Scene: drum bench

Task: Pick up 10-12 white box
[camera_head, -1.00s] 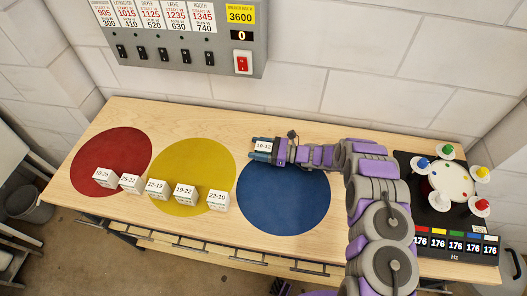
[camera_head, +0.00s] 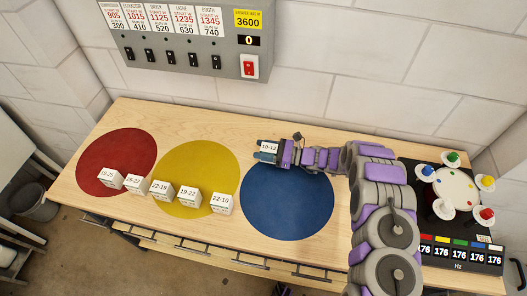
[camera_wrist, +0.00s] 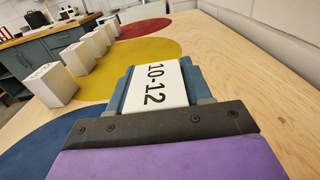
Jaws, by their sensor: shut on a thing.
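The white box marked 10-12 (camera_head: 269,147) is between the fingers of my gripper (camera_head: 266,154), over the back left edge of the blue circle (camera_head: 285,205). In the wrist view the 10-12 box (camera_wrist: 155,84) sits between the two blue-grey fingers, its label facing up to the camera. My gripper is shut on it. Whether the box touches the table or hangs just above it I cannot tell.
Several other white boxes (camera_head: 188,197) stand in a row along the front of the red circle (camera_head: 117,160) and yellow circle (camera_head: 200,165). A black panel with a white disc and coloured knobs (camera_head: 455,187) is at the right. A switch box (camera_head: 185,40) hangs on the wall.

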